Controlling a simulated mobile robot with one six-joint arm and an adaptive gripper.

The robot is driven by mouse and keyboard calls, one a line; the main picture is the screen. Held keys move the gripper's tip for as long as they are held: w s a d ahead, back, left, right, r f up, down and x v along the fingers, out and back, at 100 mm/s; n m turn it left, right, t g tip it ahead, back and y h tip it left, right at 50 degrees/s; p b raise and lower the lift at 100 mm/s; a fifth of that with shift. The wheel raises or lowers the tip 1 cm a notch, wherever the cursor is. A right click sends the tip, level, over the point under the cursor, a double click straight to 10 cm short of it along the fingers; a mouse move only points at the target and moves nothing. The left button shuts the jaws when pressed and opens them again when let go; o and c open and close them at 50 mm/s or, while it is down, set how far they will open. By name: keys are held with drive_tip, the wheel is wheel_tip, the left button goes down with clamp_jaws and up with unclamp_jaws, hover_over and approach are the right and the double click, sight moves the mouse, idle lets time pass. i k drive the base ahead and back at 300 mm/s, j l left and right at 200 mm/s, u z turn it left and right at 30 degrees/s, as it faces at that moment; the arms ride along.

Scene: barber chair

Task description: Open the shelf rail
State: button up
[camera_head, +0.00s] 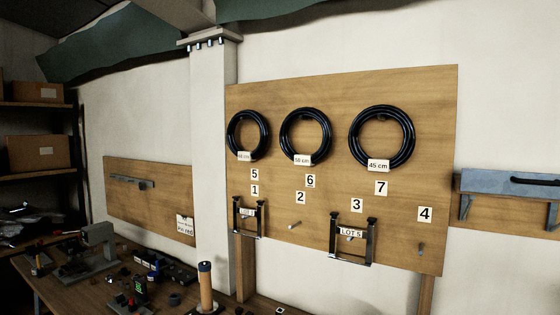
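No part is clearly identifiable as the shelf rail. A blue-grey wall shelf (490,183) on brackets is at the right edge, with a dark bar-like piece (537,181) along it; the picture's edge cuts it off. A short grey rail (132,182) is fixed to the wooden board at the left. Whether either one is open or shut cannot be told. My gripper is not in view.
A large wooden panel (300,92) holds several black cable coils, numbered tags and two metal frames (367,240) (248,218). A cluttered workbench (75,290) is at the lower left. Dark shelves with boxes (38,152) stand at the far left. A pale column (212,150) separates the boards.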

sight(536, 187)
drive_tip(key=z, duration=1.35)
drive_tip(key=i+l+u, duration=0.2)
drive_tip(key=l, duration=0.2)
drive_tip(key=k, duration=0.1)
